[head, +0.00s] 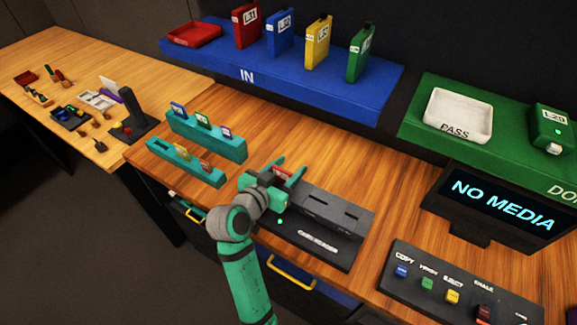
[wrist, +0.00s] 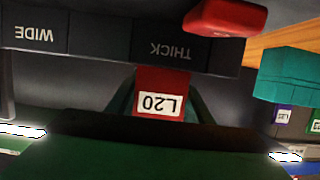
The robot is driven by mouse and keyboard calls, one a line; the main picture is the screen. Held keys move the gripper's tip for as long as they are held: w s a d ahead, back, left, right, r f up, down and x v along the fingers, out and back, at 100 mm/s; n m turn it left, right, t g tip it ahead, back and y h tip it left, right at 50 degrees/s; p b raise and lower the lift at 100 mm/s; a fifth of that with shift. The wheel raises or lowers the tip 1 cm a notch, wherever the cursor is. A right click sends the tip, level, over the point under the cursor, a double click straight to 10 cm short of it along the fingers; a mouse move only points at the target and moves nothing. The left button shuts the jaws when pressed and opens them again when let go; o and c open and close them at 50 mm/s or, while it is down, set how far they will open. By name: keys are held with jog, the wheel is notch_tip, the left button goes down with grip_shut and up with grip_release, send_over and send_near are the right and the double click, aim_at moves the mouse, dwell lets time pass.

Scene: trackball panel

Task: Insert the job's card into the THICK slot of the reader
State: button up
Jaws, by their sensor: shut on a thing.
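My gripper (head: 287,170) is shut on a red card (head: 282,173) at the left end of the dark card reader (head: 318,240). In the wrist view the card (wrist: 160,82) has a white label reading L20, upside down, between my dark green fingers. The THICK label (wrist: 172,52) is right beside the card, and the WIDE label (wrist: 35,35) is farther left. In the head view, slots (head: 350,216) show to the right of my gripper. My gripper hides the reader's left part. Whether the card's end is inside a slot cannot be told.
Teal racks (head: 205,135) with small cards stand left of the reader. A monitor (head: 508,208) reads NO MEDIA. A button panel (head: 450,290) is at front right. A green L20 case (head: 550,130) and white PASS tray (head: 458,115) are on the green shelf. A red block (wrist: 225,17) is near THICK.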

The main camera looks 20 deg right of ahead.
jog(key=shift+f, duration=0.75)
jog(key=o, duration=1.2)
jog(key=shift+c, duration=0.2)
jog(key=shift+s+d+f, duration=0.1)
jog(key=v, duration=1)
jog(key=shift+a+r, duration=0.3)
jog(key=shift+a, duration=0.1)
jog(key=shift+s, duration=0.1)
